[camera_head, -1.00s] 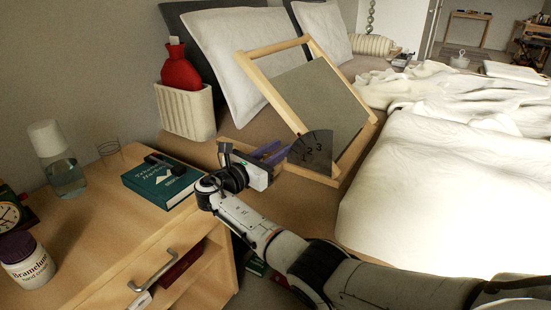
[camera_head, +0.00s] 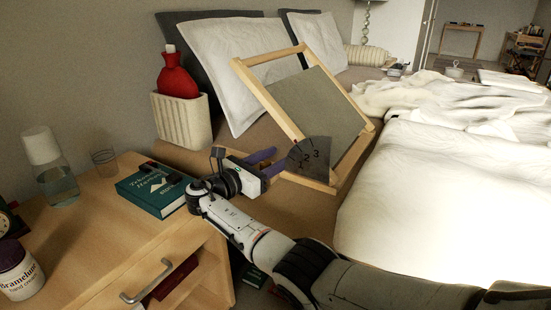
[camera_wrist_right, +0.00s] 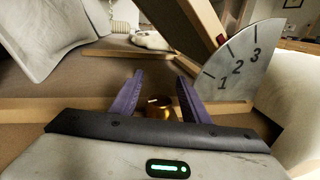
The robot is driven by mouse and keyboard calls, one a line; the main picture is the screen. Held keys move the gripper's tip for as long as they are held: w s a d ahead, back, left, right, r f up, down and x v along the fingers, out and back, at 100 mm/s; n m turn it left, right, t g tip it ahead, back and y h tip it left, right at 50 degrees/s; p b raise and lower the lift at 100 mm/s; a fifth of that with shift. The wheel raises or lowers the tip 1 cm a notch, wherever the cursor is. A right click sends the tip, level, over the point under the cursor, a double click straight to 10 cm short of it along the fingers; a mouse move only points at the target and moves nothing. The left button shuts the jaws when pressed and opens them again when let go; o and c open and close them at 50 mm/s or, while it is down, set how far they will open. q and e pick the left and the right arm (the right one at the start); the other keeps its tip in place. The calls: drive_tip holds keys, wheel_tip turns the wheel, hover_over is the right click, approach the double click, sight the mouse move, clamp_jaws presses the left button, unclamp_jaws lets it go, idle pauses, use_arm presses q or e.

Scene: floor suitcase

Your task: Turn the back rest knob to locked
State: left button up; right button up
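The back rest (camera_head: 316,108) is a tilted wooden frame with a grey panel on the bed. A dark quarter-round plate (camera_head: 309,156) marked 1, 2, 3 is at its lower side; it also shows in the right wrist view (camera_wrist_right: 242,62), with a red mark near the wooden bar. A brass knob (camera_wrist_right: 159,107) with a pale mark on top shows in the right wrist view. My right gripper (camera_head: 268,164) is open, its purple fingers (camera_wrist_right: 160,76) on either side of the knob, with visible gaps. The knob is hidden in the head view. My left gripper is not in view.
A nightstand (camera_head: 95,265) at left holds a green book (camera_head: 155,192), a carafe (camera_head: 58,185), a glass (camera_head: 104,163) and a jar (camera_head: 15,272). A ribbed cream container (camera_head: 182,120) with a red bottle (camera_head: 177,77) stands behind. White bedding (camera_head: 440,190) lies at right.

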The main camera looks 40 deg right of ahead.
sight(261, 165)
drive_tip(key=shift+a, duration=0.35)
drive_tip(key=a, duration=0.3)
drive_tip(key=s+a+p, duration=0.1)
drive_tip(key=a, duration=0.2)
drive_tip(key=s+a+p, duration=0.1)
drive_tip(key=a, duration=0.2)
drive_tip(key=shift+a, duration=0.25)
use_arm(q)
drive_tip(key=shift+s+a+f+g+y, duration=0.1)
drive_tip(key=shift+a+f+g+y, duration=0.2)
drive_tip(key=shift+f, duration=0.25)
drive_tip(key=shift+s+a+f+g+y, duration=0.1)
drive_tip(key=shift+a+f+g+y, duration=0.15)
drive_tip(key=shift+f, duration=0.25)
